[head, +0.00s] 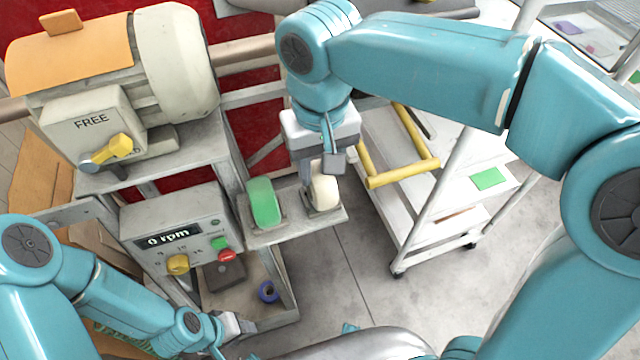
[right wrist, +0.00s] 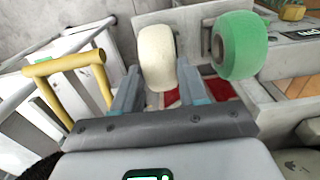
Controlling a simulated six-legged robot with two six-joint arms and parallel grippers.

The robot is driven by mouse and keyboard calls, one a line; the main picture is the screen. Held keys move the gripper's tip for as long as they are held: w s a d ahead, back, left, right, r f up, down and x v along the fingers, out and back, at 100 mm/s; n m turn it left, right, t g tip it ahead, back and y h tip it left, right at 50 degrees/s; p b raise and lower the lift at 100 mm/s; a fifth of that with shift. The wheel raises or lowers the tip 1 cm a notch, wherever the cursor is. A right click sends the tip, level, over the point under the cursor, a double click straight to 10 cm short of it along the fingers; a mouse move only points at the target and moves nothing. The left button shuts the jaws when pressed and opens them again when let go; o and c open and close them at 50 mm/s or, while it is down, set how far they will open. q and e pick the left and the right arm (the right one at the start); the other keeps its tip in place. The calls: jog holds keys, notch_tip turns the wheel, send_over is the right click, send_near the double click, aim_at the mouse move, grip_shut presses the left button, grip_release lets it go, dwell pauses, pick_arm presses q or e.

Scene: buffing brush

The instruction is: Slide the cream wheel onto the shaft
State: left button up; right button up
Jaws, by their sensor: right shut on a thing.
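The cream wheel (head: 326,194) stands upright on the right part of a small grey shelf (head: 290,228), beside the green wheel (head: 264,203). My right gripper (head: 322,168) reaches down from above and is shut on the cream wheel. In the right wrist view, the cream wheel (right wrist: 156,55) sits between the two fingers, with the green wheel (right wrist: 238,45) apart to the right. The shaft (head: 245,48) sticks out from the right side of the motor; my right arm hides its far end. My left gripper (head: 236,326) is low at the left, and its jaws are unclear.
The motor (head: 175,60) has an orange cover and a yellow lever marked FREE. A control box (head: 175,235) below reads 0 rpm. A white cart (head: 400,200) with a yellow handle (head: 400,176) stands to the right.

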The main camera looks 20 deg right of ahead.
jog(key=shift+r+p, duration=2.85)
jog(key=shift+r, duration=0.2)
jog(key=shift+f, duration=0.1)
jog(key=shift+s, duration=0.1)
